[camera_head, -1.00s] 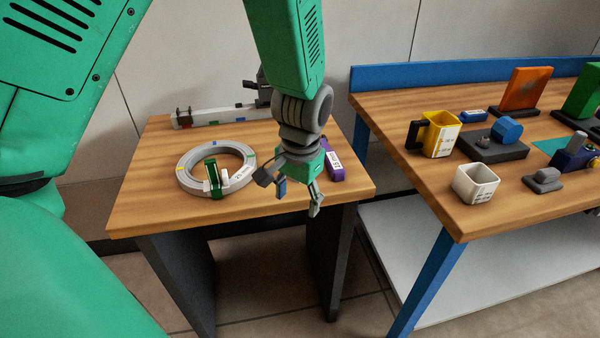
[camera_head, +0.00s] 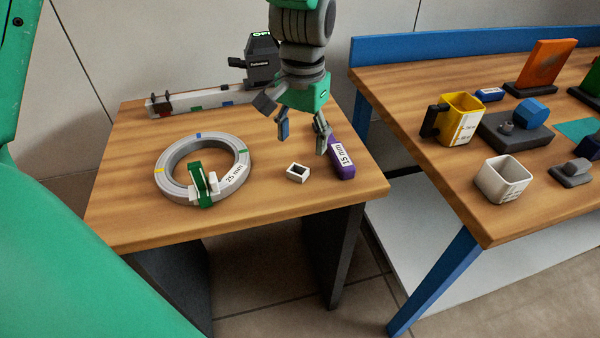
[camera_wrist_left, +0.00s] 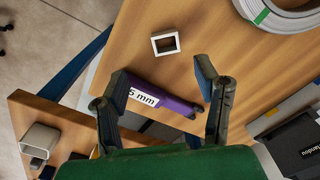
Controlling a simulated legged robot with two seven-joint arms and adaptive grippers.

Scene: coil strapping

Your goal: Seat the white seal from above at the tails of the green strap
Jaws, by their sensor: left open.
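The white seal (camera_head: 298,173), a small open rectangular frame, lies on the wooden table right of the coil. It also shows in the left wrist view (camera_wrist_left: 166,42), beyond my fingertips. The green strap (camera_head: 200,183) wraps the front of the grey coil (camera_head: 176,188), and its tails stand up between small white blocks (camera_head: 214,184). My left gripper (camera_head: 303,137) is open and empty, pointing down above the table behind the seal. In the left wrist view its fingers (camera_wrist_left: 160,76) spread over the purple 25 mm piece (camera_wrist_left: 165,98), apart from the seal. My right gripper is out of view.
The purple piece (camera_head: 341,160) lies right of the seal. A long grey rail (camera_head: 205,100) and a black labelled device (camera_head: 261,62) are at the back. A second table (camera_head: 440,185) at right holds a yellow mug (camera_head: 459,118) and a white cup (camera_head: 503,180). Table front is clear.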

